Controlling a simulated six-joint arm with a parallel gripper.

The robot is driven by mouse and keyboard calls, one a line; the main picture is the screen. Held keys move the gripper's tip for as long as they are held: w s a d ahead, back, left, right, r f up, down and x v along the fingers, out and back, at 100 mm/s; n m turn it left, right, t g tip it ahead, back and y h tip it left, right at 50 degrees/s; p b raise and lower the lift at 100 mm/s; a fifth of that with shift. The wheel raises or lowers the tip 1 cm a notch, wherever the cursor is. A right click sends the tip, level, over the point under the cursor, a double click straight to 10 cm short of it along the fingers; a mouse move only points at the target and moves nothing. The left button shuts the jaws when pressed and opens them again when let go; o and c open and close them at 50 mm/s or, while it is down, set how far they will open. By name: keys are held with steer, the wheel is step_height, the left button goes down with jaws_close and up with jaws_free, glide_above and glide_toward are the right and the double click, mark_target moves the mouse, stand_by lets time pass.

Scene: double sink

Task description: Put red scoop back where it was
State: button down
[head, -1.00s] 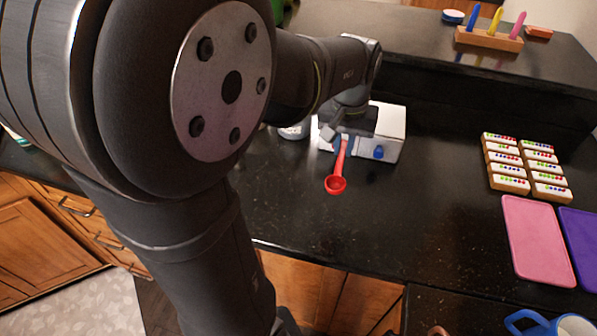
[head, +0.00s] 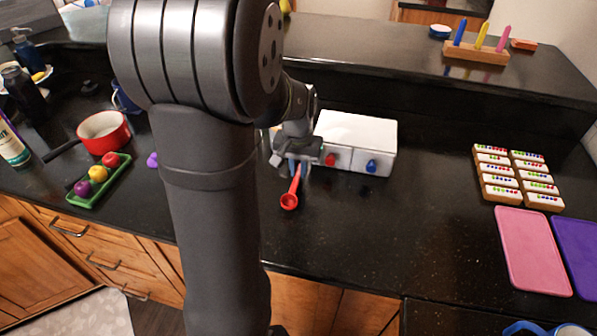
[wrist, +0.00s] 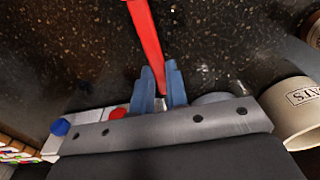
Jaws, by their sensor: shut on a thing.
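The red scoop (head: 290,197) has a round bowl and a long straight handle. My gripper (head: 298,165) is shut on the end of its handle, in front of a white box. The bowl hangs away from the box, toward the counter's front edge. In the wrist view the blue fingertips (wrist: 160,88) close around the red handle (wrist: 146,38), and the bowl is out of frame. I cannot tell how high the scoop is above the counter.
The white box (head: 355,132) has drawers with red and blue knobs. A canister (wrist: 298,108) stands close by. A red pot (head: 103,132) and green tray (head: 97,187) lie left. A pink board (head: 531,252) lies right.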

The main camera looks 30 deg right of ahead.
mark_target(298, 174)
steer(key=shift+f, duration=0.75)
steer(key=shift+f, duration=0.15)
steer(key=c, duration=1.4)
jaws_free()
steer(key=shift+c, duration=0.2)
step_height(298, 174, up, 12)
steer(key=shift+s+a, duration=0.25)
